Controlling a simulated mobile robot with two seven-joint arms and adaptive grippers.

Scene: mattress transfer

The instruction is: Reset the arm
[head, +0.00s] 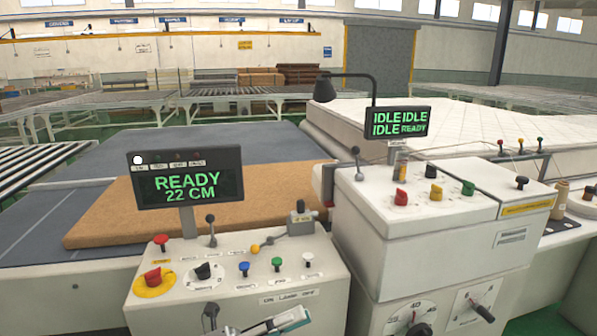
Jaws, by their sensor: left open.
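My left gripper (268,325) shows only in part at the bottom edge of the head view, in front of the left control console (318,270). It is open, and I see nothing held in it. Most of it and its arm lie below the picture. My right gripper is not in view. The console carries a red button, a red knob on a yellow ring, a black knob, several small levers and coloured buttons. Its screen (190,187) reads "READY 22 CM".
A brown slab (110,215) lies on the grey bed behind the left console. A taller white console (440,240) stands at right, with a screen (397,123) reading "IDLE" and "READY". A white quilted mattress (480,130) lies behind it. Roller tables (90,105) stand farther back.

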